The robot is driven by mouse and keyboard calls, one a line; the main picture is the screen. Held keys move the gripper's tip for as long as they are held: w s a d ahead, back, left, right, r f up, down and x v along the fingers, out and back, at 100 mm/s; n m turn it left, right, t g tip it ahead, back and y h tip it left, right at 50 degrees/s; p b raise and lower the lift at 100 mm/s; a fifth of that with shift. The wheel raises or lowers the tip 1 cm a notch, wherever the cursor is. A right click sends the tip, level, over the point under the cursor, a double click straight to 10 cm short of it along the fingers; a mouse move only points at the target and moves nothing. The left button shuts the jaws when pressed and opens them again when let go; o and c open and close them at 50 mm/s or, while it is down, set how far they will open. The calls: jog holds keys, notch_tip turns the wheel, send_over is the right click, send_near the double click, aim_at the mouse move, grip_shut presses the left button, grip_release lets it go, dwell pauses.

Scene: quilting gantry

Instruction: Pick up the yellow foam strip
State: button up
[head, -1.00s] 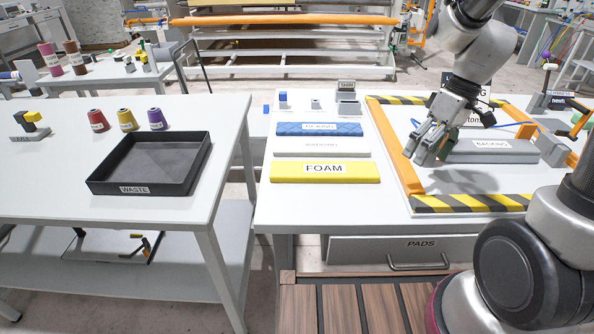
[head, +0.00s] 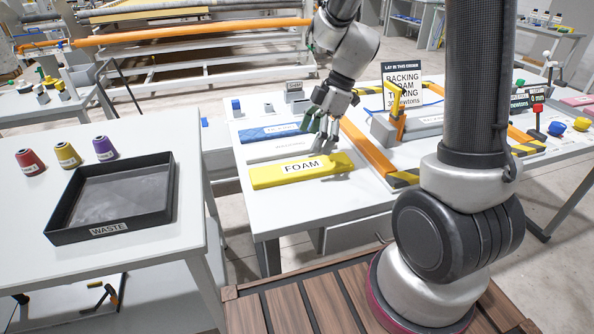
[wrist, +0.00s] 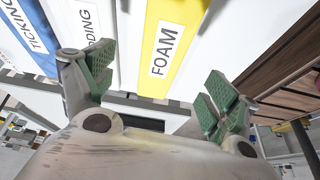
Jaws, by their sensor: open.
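The yellow foam strip (head: 268,178), labelled FOAM, lies flat on the white table at the front of a row of strips. My gripper (head: 322,138) is open and empty, above the right end of the white and blue strips, just behind the foam strip's right end. In the wrist view the foam strip (wrist: 163,70) shows between and beyond the green-padded fingers (wrist: 160,100). The gripper appears apart from the strip.
A white strip (head: 262,152) and a blue ticking strip (head: 250,136) lie behind the foam. An orange-railed frame (head: 365,148) holding a grey backing block stands to the right. A black waste tray (head: 172,190) sits on the left table.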

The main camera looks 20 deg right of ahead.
aim_at(302, 166)
jog(key=shift+a+f+n, duration=0.15)
jog(key=shift+f+n, duration=0.15)
jog(key=shift+n, duration=0.1)
jog(key=x, duration=0.7)
jog(key=shift+s+f, duration=0.1)
jog(key=shift+s, duration=0.1)
jog(key=c, duration=0.8)
